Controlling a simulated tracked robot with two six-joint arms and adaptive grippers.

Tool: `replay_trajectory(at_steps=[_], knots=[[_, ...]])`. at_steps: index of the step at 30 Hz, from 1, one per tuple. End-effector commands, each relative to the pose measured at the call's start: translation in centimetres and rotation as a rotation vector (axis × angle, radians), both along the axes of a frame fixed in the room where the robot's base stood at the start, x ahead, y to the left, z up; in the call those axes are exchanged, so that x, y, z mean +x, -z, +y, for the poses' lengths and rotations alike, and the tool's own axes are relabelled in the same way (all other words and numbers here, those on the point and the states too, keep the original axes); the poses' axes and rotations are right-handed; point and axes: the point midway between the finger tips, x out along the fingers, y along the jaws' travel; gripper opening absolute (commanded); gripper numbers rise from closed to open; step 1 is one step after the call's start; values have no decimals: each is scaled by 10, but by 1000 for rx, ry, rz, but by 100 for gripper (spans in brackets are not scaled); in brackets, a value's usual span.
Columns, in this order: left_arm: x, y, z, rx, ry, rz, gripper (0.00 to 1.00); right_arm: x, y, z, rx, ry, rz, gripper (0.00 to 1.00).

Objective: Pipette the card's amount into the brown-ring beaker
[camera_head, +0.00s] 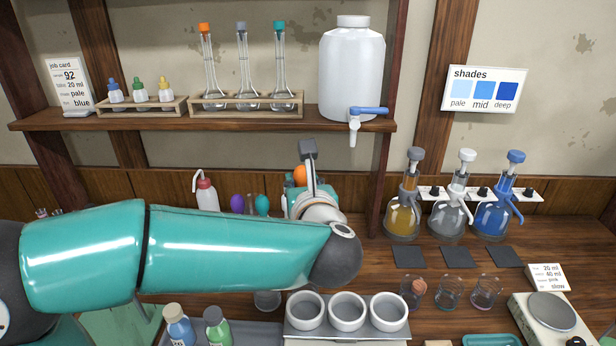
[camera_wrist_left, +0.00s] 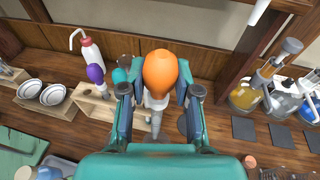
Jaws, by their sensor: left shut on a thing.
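My left gripper (camera_head: 306,182) is shut on a pipette with an orange bulb (camera_wrist_left: 160,72); the bulb also shows in the head view (camera_head: 300,174). The pipette's pale stem (camera_wrist_left: 156,105) hangs below the bulb; its tip is hidden. The job card (camera_head: 71,86) on the shelf shows 92, 20 ml, pale and blue. Three small glass beakers stand at the right; the left one (camera_head: 413,292) shows a reddish-brown patch, and ring colours are too small to tell. The gripper is left of the beakers and well apart. My right gripper is in neither view.
Dispenser bottles of amber (camera_head: 402,222), clear (camera_head: 449,222) and blue (camera_head: 493,220) liquid stand behind dark pads. Three white bowls (camera_head: 347,311) sit before the gripper. A wooden rack (camera_wrist_left: 92,106) with purple and teal bulbs is beside it. A hotplate (camera_head: 551,312) stands right.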

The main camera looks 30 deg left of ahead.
Motion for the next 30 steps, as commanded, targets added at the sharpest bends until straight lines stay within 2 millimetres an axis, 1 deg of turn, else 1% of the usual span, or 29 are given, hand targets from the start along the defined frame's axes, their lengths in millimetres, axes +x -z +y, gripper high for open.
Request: replay_trajectory(at_steps=[8,9,12,18,27,28,30], knots=[[4,25,-5,2,11,3,19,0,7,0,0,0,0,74],[4,30,-5,1,11,0,19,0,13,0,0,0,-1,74],[5,35,-6,0,13,0,19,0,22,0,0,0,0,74],[5,40,-6,0,14,0,19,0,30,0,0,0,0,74],[5,39,-7,0,14,0,19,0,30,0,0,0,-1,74],[5,39,-7,0,14,0,30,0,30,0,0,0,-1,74],[5,39,-7,0,14,0,18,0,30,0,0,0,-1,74]])
